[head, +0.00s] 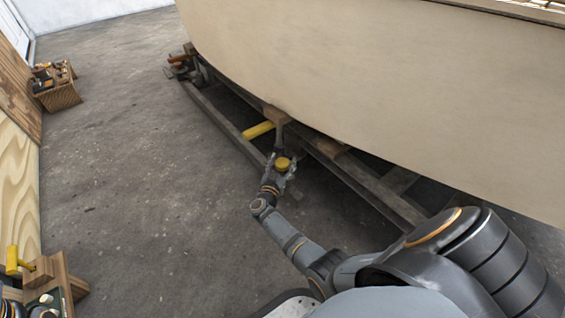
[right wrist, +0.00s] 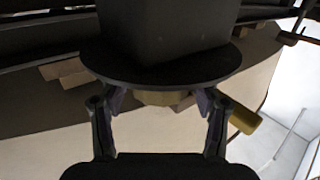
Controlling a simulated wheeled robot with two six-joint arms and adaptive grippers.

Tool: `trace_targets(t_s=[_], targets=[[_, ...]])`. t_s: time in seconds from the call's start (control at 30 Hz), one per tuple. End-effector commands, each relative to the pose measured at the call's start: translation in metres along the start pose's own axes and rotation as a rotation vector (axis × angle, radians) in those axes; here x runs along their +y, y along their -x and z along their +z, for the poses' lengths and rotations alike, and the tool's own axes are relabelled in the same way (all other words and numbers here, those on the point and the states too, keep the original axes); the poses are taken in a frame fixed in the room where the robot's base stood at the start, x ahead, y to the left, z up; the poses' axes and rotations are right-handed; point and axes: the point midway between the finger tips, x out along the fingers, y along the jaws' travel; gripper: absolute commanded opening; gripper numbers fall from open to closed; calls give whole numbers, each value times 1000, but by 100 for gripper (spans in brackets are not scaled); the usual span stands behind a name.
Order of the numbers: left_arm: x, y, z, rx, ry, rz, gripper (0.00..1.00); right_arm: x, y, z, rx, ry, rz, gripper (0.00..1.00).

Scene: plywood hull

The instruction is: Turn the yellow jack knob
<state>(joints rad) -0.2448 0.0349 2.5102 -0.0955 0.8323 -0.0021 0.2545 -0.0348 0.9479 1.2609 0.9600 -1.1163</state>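The yellow jack knob (head: 283,163) sits low beside the hull, under a jack at the cradle's near rail. My right gripper (head: 282,168) reaches it from the front, with one finger on each side of the knob. In the right wrist view the knob (right wrist: 162,98) shows between the two fingers of the gripper (right wrist: 160,103), partly hidden by a dark round plate (right wrist: 160,72). The fingers look spread, with a small gap to the knob on each side. My left gripper is not in view.
The pale hull (head: 390,80) overhangs the timber cradle rail (head: 225,122). A yellow bar (head: 258,130) sticks out left of the knob. A wooden crate (head: 58,95) stands at far left, and a bench with another yellow handle (head: 12,260) at lower left. The concrete floor between is clear.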

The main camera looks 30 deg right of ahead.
Motion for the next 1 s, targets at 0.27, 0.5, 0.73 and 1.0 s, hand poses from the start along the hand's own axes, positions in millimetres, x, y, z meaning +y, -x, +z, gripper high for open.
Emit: trace_targets(t_s=[0.27,0.5,0.73,1.0], targets=[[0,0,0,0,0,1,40,0,0,0,0,0,0,72],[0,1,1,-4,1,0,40,0,0,-20,1,-5,0,72],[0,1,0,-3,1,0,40,0,0,-69,2,-6,0,72],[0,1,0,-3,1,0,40,0,0,-99,0,0,0,72]])
